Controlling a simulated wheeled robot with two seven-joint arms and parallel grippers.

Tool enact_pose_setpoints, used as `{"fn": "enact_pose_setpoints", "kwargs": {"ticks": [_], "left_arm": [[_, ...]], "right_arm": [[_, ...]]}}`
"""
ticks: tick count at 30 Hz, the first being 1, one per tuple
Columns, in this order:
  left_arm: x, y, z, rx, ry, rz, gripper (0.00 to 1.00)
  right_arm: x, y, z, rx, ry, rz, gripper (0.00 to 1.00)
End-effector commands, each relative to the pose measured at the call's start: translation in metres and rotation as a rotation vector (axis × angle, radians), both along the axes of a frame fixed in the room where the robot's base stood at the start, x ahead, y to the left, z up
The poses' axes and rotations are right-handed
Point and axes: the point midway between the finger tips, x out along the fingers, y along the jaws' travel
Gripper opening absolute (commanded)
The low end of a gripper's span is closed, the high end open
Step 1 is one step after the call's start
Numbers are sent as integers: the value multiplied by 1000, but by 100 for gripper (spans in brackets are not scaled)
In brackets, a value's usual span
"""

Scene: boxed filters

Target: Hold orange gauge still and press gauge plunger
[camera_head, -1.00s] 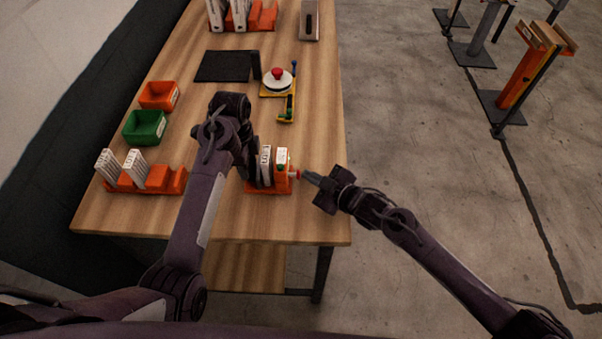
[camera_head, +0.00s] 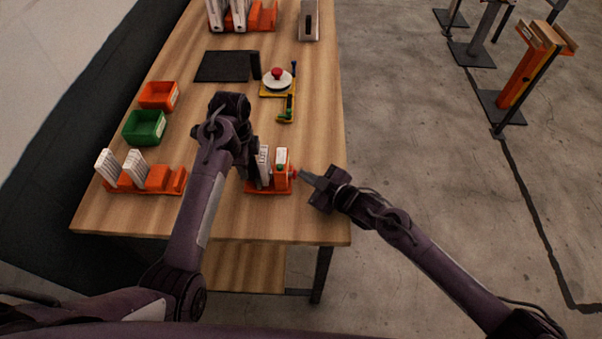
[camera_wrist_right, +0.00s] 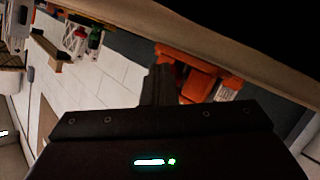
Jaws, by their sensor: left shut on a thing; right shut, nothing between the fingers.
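The orange gauge (camera_head: 282,181) stands upright at the front right of the table, with a white label on top and a green spot below it. Its red plunger (camera_head: 294,174) points right and looks pushed in close to the body. My left gripper (camera_head: 253,168) is at the gauge's left side and shut on it; its fingertips are partly hidden. My right gripper (camera_head: 303,174) is shut and empty, its tip at the plunger; whether they touch is hard to tell. In the right wrist view, the right fingers (camera_wrist_right: 160,83) are in front of orange parts (camera_wrist_right: 190,70).
A white box (camera_head: 264,166) stands beside the gauge. An orange rack (camera_head: 158,180) with white boxes, a green bin (camera_head: 145,127) and an orange bin (camera_head: 159,95) are at left. A yellow fixture with a red knob (camera_head: 277,72) stands behind. The table's right edge runs beneath my right gripper.

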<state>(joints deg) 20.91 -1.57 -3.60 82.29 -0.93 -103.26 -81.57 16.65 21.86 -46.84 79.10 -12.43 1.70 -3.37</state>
Motion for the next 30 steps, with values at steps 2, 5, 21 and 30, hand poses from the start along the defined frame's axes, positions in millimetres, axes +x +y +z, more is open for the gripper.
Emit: {"fn": "enact_pose_setpoints", "kwargs": {"ticks": [2,5,21,30], "left_arm": [[0,-2,1,-2,-1,-5,0],[0,-2,1,-2,-1,-6,0],[0,-5,1,-3,-1,-11,0],[0,-5,1,-4,-1,-12,0]], "right_arm": [[-2,5,2,6,0,6,0],[-2,7,2,7,0,8,0],[-5,16,3,15,1,17,0],[-6,17,4,17,1,20,0]]}}
